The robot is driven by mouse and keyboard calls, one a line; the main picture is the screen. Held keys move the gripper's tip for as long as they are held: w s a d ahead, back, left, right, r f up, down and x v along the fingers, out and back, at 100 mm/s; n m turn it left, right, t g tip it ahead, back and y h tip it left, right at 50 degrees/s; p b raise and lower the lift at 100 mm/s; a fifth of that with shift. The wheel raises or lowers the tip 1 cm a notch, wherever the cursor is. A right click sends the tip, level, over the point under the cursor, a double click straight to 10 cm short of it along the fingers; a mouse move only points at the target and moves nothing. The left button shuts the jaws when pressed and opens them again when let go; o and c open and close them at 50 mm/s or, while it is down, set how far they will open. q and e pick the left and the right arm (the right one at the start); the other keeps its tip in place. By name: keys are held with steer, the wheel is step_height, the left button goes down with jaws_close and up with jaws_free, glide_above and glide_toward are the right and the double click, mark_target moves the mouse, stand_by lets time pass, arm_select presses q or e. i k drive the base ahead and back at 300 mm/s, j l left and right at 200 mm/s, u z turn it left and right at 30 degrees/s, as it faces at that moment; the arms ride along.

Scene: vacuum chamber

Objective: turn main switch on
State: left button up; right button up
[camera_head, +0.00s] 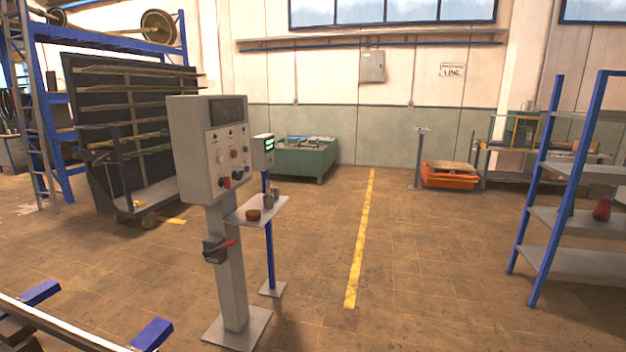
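A grey control cabinet (207,148) stands on a grey post in the left middle of the head view. Its face carries several small knobs and buttons, some of them red, and a dark panel at the top. I cannot tell from the labels which one is the main switch. Neither of my grippers is in the view.
A small shelf (270,210) with a reddish-brown round item stands beside the cabinet on a blue post, with a small display (263,150) above. Blue-and-metal rails (75,330) cross the lower left. A blue shelving rack (580,220) stands at right. The floor around the yellow line (361,235) is clear.

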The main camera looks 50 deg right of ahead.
mark_target(225, 181)
steer(key=z, duration=0.95)
steer(key=u, duration=0.35)
steer(key=i+l+u, duration=0.2)
steer(key=i+l, duration=0.15)
steer(key=i+l+u, duration=0.2)
steer(key=i+l, duration=0.2)
steer(key=i+l+u, duration=0.45)
steer(key=i+l, duration=0.15)
steer(key=l, duration=0.35)
